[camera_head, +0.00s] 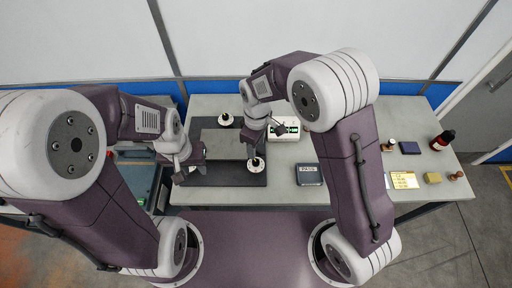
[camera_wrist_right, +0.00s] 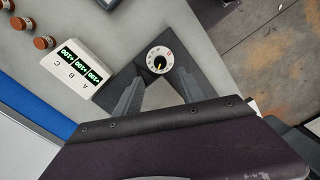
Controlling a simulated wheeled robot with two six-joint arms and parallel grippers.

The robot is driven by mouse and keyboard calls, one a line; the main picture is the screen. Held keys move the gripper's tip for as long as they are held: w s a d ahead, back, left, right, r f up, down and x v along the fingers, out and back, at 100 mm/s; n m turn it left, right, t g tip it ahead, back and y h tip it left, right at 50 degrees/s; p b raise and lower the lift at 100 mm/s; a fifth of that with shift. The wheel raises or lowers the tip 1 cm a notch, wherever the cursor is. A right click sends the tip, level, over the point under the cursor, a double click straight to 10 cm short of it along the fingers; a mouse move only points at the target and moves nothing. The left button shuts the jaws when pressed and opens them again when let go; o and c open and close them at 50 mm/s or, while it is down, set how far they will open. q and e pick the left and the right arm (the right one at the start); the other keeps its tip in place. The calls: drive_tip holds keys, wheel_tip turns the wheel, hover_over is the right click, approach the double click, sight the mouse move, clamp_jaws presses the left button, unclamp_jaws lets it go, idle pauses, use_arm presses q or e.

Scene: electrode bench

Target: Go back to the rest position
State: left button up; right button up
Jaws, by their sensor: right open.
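My right gripper (camera_head: 257,148) is over the right part of the dark mat (camera_head: 228,180), just above and behind a round white dial (camera_head: 256,166). In the right wrist view its two fingers (camera_wrist_right: 160,78) are spread, with nothing held between them.
A second dial (camera_head: 225,120) is at the mat's back. A white display box (camera_head: 286,130) with green digits stands right of the mat. A dark labelled box (camera_head: 308,174) lies in front of it. A dark red bottle (camera_head: 442,140), yellow block (camera_head: 433,178) and yellow note (camera_head: 404,181) lie at right.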

drive_tip(key=shift+d, duration=0.1)
drive_tip(key=s+d+r+m+t+b, duration=0.1)
drive_tip(key=d+m+b, duration=0.15)
drive_tip(key=d, duration=0.45)
drive_tip(key=s+d+r+m+b, duration=0.15)
drive_tip(key=d+m, duration=0.25)
drive_tip(key=d, duration=0.4)
drive_tip(key=s+d+f+m, duration=0.2)
drive_tip(key=s+m, duration=0.4)
drive_tip(key=s, duration=0.1)
drive_tip(key=shift+s+d+f, duration=0.25)
drive_tip(key=shift+d+f, duration=0.05)
drive_tip(key=shift+w, duration=0.15)
